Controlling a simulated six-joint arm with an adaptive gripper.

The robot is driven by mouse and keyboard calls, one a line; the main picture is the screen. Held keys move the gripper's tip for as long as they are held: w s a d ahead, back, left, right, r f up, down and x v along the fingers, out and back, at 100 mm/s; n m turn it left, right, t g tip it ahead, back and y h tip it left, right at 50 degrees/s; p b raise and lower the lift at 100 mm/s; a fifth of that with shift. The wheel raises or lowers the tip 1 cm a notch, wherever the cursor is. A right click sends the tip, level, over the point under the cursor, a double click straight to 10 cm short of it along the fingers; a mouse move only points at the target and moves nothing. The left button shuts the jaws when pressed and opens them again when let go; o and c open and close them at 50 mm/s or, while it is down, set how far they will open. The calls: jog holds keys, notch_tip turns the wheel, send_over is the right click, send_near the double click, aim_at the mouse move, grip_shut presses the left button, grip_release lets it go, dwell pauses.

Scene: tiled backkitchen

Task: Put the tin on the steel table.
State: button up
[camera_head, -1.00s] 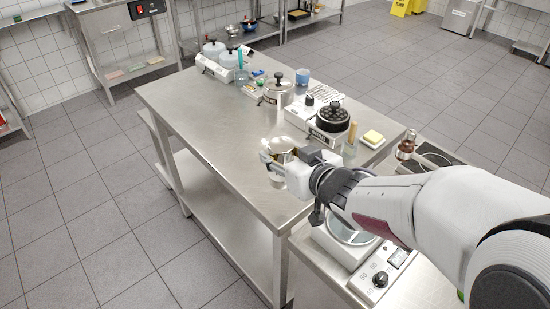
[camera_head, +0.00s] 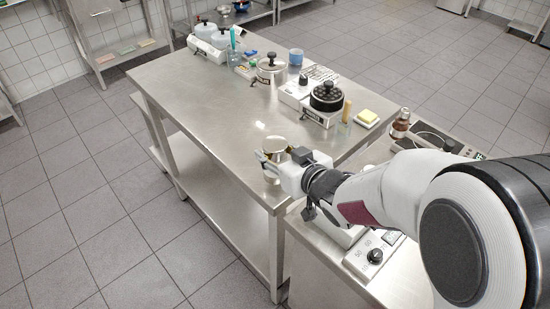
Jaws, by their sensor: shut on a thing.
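The steel table (camera_head: 195,100) runs from the middle of the view to the back left, with bare metal on its left and centre. My gripper (camera_head: 268,165) is over the near end of the table, close to its front edge. It is shut on the tin (camera_head: 275,146), a round shiny metal piece whose top shows above the fingers. The gripper hides part of the tin, and I cannot tell whether its base touches the tabletop.
A steel pot (camera_head: 271,72), a black-lidded pot (camera_head: 327,97) on a hotplate, a yellow block (camera_head: 368,116) on a dish and a blue cup (camera_head: 296,57) line the table's right side. A brown bottle (camera_head: 401,124) stands beyond. A lower counter unit (camera_head: 373,257) adjoins the near end.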

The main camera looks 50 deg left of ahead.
jog(key=shift+f, duration=1.05)
jog(key=shift+f, duration=0.1)
jog(key=o, duration=1.4)
jog(key=shift+f, duration=0.1)
jog(key=shift+v, duration=6.1)
